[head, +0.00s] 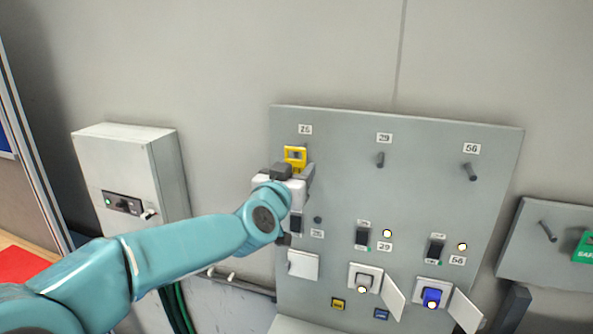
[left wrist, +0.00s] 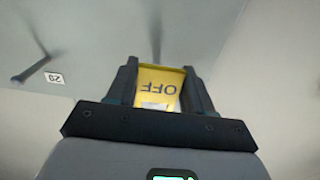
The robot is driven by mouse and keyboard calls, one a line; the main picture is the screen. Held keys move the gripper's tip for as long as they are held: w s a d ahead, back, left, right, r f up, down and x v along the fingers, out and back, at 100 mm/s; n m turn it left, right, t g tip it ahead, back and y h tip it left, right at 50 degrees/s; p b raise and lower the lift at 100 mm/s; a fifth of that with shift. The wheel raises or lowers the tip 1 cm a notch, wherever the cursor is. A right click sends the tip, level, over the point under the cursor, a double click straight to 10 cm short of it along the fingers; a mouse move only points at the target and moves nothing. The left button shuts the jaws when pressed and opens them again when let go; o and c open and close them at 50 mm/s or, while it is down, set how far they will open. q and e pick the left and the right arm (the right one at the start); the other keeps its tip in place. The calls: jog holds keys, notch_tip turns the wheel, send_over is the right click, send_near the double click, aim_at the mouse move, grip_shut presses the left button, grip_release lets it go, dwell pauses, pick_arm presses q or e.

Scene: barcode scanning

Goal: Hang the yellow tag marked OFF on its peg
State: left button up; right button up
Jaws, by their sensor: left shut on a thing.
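The yellow tag (head: 295,154) is at the upper left of the grey panel in the head view, just below the label 25 (head: 305,129). In the left wrist view the tag (left wrist: 159,84) shows the word OFF upside down between the fingers. My left gripper (head: 296,172) is shut on the tag's lower part. A peg (left wrist: 155,42) stands out just beyond the tag in the left wrist view. In the head view that peg is mostly hidden, so I cannot tell whether the tag is around it. My right gripper is not in view.
The grey panel (head: 340,130) also has bare pegs under labels 29 (head: 380,159) and 56 (head: 470,171). Switches, lamps and two open covers (head: 394,298) are lower down. A grey box (head: 130,170) is on the wall at the left.

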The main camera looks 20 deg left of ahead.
pick_arm(q)
jog(key=shift+s, duration=1.15)
jog(key=shift+s, duration=0.1)
jog(key=s, duration=0.6)
jog(key=shift+a+b, duration=0.1)
jog(key=shift+b, duration=0.3)
jog(key=shift+w+f, duration=0.1)
jog(key=shift+w, duration=0.05)
dwell(0.6)
